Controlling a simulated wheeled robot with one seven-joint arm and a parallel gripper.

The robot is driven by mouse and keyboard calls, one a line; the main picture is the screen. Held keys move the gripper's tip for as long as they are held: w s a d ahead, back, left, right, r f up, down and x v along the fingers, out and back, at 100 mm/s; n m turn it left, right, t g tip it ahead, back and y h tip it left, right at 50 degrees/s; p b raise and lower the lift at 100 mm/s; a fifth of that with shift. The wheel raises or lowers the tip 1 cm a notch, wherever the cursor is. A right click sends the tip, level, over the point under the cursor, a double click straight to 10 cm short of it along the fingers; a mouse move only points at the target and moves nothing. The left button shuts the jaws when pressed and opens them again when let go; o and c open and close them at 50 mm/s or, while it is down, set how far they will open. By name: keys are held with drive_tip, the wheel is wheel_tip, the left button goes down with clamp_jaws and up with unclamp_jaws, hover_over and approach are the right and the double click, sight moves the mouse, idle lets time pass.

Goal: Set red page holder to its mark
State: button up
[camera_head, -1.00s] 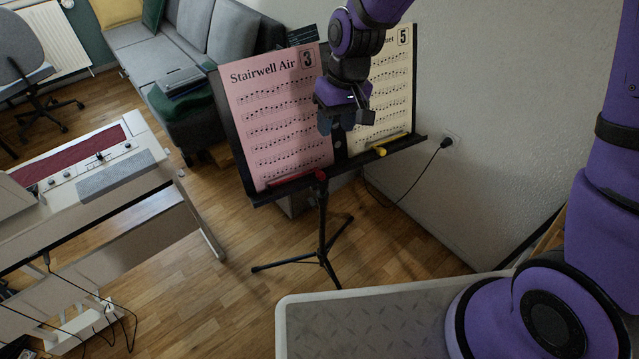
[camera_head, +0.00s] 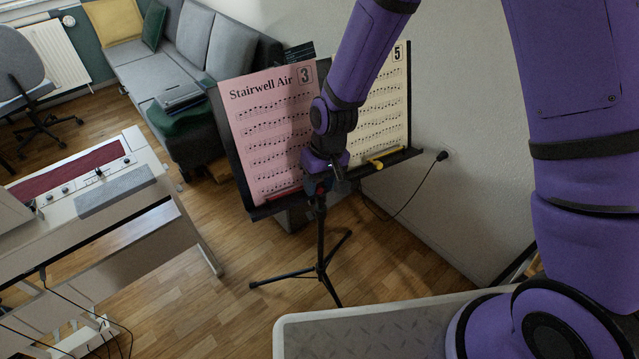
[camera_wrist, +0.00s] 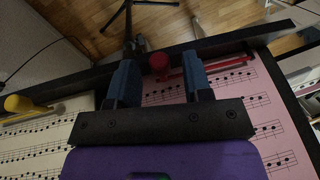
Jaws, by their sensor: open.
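The red page holder (camera_head: 285,193) lies along the ledge of the black music stand (camera_head: 262,212), in front of the pink sheet "Stairwell Air" (camera_head: 272,130). In the wrist view its red knob (camera_wrist: 158,62) and thin red bar (camera_wrist: 178,75) show at the ledge. My gripper (camera_head: 318,186) is down at the ledge near the holder's right end. In the wrist view its two blue fingers are open, one on each side of the knob, with gaps visible. I cannot make out a mark for the holder; my gripper and wrist hide part of the ledge.
A yellow page holder (camera_head: 375,163) sits on the ledge before the cream sheet (camera_head: 385,105), and shows in the wrist view (camera_wrist: 20,104). The digital piano (camera_head: 110,215) stands left, the sofa (camera_head: 150,75) behind. A wall and cable (camera_head: 415,190) are at right.

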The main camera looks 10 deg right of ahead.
drive_tip(key=shift+f, duration=0.25)
clamp_jaws()
